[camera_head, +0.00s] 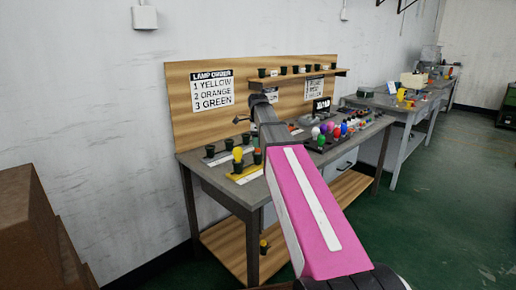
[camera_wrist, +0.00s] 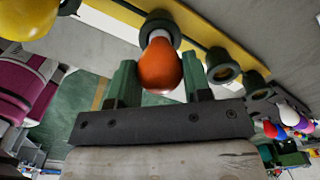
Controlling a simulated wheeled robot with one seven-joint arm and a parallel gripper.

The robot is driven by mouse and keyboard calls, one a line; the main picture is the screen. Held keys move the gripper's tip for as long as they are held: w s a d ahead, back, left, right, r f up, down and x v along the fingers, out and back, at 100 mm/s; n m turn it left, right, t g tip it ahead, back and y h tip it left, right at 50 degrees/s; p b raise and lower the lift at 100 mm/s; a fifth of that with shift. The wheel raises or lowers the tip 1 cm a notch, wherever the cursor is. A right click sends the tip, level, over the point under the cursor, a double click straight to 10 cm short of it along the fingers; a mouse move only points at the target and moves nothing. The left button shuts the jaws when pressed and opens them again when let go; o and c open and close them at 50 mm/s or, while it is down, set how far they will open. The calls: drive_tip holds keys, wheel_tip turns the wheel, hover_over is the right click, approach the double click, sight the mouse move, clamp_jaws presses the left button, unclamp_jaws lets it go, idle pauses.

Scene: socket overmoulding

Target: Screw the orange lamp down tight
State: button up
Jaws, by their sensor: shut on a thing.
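The orange lamp (camera_wrist: 160,68) is in the middle of the wrist view, its neck end in a dark round socket (camera_wrist: 158,24) on the yellow strip (camera_wrist: 120,12). A little of its pale base shows at the socket mouth, and I cannot tell how deep it sits. My gripper (camera_wrist: 160,80) has one green finger on each side of the lamp's bulb and is shut on it. In the head view my arm hides most of the gripper and lamp; the yellow strip (camera_head: 238,178) shows there beside the arm.
A yellow lamp (camera_wrist: 24,16) stands in the neighbouring socket. Two empty sockets (camera_wrist: 222,66) are on the other side. Several coloured lamps (camera_head: 330,130) stand on the bench's right. A sign (camera_head: 212,90) lists yellow, orange, green. A shelf (camera_head: 300,77) with dark sockets hangs on the back board.

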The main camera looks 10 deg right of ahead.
drive_tip(key=shift+m, duration=1.2)
drive_tip(key=m, duration=0.4)
drive_tip(key=shift+m, duration=0.3)
drive_tip(key=o, duration=0.9)
